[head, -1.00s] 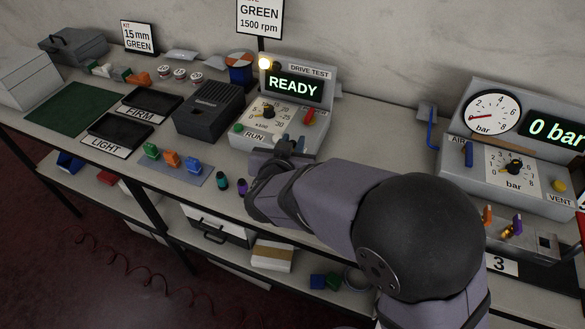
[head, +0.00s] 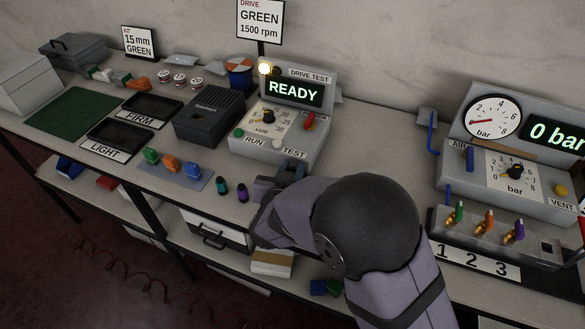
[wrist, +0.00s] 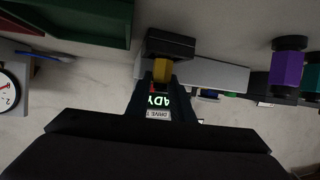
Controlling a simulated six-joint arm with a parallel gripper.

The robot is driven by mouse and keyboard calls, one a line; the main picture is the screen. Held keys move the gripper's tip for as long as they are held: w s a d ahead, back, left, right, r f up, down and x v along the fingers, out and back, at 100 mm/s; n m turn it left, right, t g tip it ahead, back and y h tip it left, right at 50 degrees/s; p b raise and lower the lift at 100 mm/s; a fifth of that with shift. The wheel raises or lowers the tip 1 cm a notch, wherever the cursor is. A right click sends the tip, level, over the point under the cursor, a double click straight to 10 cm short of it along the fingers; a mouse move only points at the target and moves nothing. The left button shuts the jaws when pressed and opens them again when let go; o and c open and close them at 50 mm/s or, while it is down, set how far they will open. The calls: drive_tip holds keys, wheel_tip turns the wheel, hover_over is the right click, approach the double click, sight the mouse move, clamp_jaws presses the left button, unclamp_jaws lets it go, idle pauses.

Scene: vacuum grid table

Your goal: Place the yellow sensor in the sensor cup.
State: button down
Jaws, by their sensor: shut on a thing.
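In the wrist view my gripper (wrist: 163,82) is shut on the yellow sensor (wrist: 163,68). Only a short yellow part shows between the jaws, below a dark block-shaped end. In the head view my gripper (head: 281,181) is near the front edge of the bench, in front of the drive test unit and right of the purple sensor; my arm hides its jaws and the yellow sensor there. I cannot make out the sensor cup in either view.
A teal sensor (head: 221,186) and a purple sensor (head: 242,191) stand left of my gripper. The drive test unit (head: 270,150) reads READY behind it. A numbered block with several valves (head: 490,235) is at the right.

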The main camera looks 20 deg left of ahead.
drive_tip(key=shift+f, duration=0.15)
drive_tip(key=c, duration=1.6)
unclamp_jaws()
drive_tip(key=shift+o, duration=0.2)
drive_tip(key=shift+r, duration=0.2)
drive_tip(key=v, duration=1.2)
drive_tip(key=shift+w, duration=0.1)
